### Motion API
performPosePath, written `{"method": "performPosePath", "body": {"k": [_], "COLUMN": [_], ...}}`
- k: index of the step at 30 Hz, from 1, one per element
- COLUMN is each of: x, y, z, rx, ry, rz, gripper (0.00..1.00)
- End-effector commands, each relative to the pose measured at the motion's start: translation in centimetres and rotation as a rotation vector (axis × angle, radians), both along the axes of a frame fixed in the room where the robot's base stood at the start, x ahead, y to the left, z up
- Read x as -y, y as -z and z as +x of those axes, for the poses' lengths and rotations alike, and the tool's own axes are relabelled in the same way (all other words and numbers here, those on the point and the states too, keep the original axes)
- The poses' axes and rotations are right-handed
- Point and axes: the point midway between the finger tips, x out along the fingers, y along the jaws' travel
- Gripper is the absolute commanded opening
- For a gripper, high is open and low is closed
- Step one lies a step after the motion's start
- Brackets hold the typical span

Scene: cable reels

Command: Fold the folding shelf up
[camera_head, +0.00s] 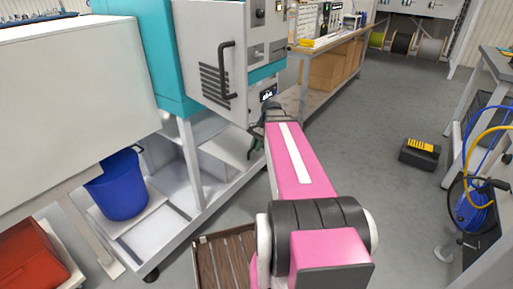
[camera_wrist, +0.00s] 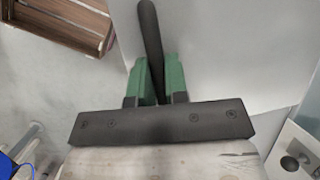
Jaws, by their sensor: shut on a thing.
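My gripper (camera_wrist: 157,78) has green fingers and is shut on a dark round bar (camera_wrist: 150,35) that runs up the wrist view. Behind the bar is a pale flat panel (camera_wrist: 235,55), which looks to be the folding shelf; how the bar joins it cannot be told. In the head view my gripper (camera_head: 256,143) is small and partly hidden by my pink arm, beside the lower edge of the white and teal machine (camera_head: 205,60). The arm also covers the floor and whatever is behind it, so the shelf cannot be picked out there.
A slatted wooden crate (camera_head: 225,262) is on the floor beside my arm. A blue bucket (camera_head: 118,187) stands on the machine's lower frame. A workbench (camera_head: 335,58) is at the back. A black and yellow case (camera_head: 420,152) lies on otherwise open floor at right.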

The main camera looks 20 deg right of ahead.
Motion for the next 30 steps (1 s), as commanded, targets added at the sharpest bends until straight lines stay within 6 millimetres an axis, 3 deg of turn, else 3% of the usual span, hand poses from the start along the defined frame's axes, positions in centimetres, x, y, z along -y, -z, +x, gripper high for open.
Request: {"method": "performPosePath", "body": {"k": [5,6,7,8,20,30], "x": [-0.1,-0.1,-0.1,-0.1,0.2,2.3], "y": [-0.3,-0.3,-0.3,-0.2,-0.8,-5.4], "z": [0.0,0.0,0.0,0.0,0.2,0.6], "rx": [0.003,0.003,0.003,0.003,0.004,0.005], "ry": [0.0,0.0,0.0,0.0,0.0,0.0], "rz": [0.006,0.007,0.007,0.007,0.004,0.004], "gripper": [0.0,0.28,0.38,0.4,0.4,0.4]}}
